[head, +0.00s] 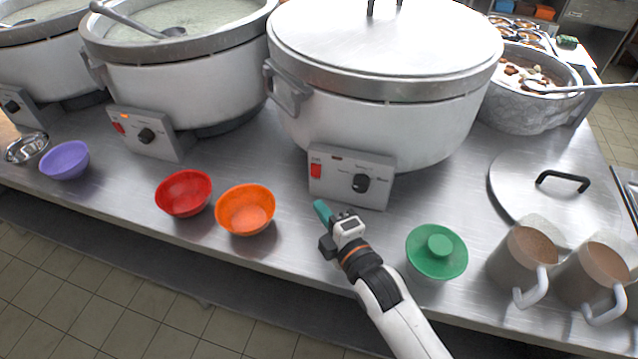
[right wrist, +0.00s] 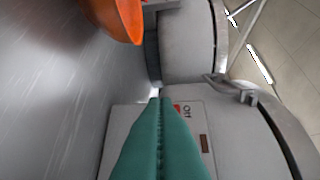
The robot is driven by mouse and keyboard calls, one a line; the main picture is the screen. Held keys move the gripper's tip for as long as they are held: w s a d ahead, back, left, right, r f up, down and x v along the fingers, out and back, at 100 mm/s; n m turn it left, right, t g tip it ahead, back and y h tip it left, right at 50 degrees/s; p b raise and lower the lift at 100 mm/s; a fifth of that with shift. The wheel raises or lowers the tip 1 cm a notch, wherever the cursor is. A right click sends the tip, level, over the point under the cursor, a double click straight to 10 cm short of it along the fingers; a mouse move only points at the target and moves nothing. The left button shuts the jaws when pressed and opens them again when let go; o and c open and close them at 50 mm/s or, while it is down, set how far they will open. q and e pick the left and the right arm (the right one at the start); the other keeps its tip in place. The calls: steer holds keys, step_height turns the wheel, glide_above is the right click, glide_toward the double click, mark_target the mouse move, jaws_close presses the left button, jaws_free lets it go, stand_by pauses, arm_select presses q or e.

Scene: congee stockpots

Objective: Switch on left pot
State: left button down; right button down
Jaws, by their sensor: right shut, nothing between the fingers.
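Three big white pots stand in a row: one at the far left (head: 45,68), a middle one (head: 190,85) and a lidded right one (head: 390,125). The right pot's control box (head: 345,193) has a red switch (head: 316,170), a black knob (head: 361,183) and a dark small window. The middle pot's box (head: 165,147) has a red switch (head: 118,128), a knob and an orange-looking window. The far-left box (head: 12,106) is partly cut off. My right gripper (head: 322,210), teal-fingered, is shut and empty, just in front of the right box; its fingers fill the right wrist view (right wrist: 160,135). My left gripper is out of view.
An orange bowl (head: 246,211), red bowl (head: 184,194) and purple bowl (head: 65,160) stand along the front edge, left of my gripper.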

mark_target(312, 175)
steer(key=x, duration=0.4)
steer(key=shift+w+a, duration=0.1)
steer(key=shift+w, duration=0.05)
steer(key=w, duration=0.1)
steer(key=w+d, duration=0.1)
steer(key=w, duration=0.1)
steer(key=shift+w+f+p, duration=0.1)
steer(key=shift+f+p, duration=0.15)
steer(key=shift+p, duration=0.1)
steer(key=shift+w+d+f, duration=0.1)
steer(key=shift+w, duration=0.3)
steer(key=shift+w+d+f+b, duration=0.1)
steer(key=shift+f+b, duration=0.15)
steer(key=shift+b, duration=0.25)
steer(key=shift+w+r, duration=0.1)
steer(key=shift+r, duration=0.1)
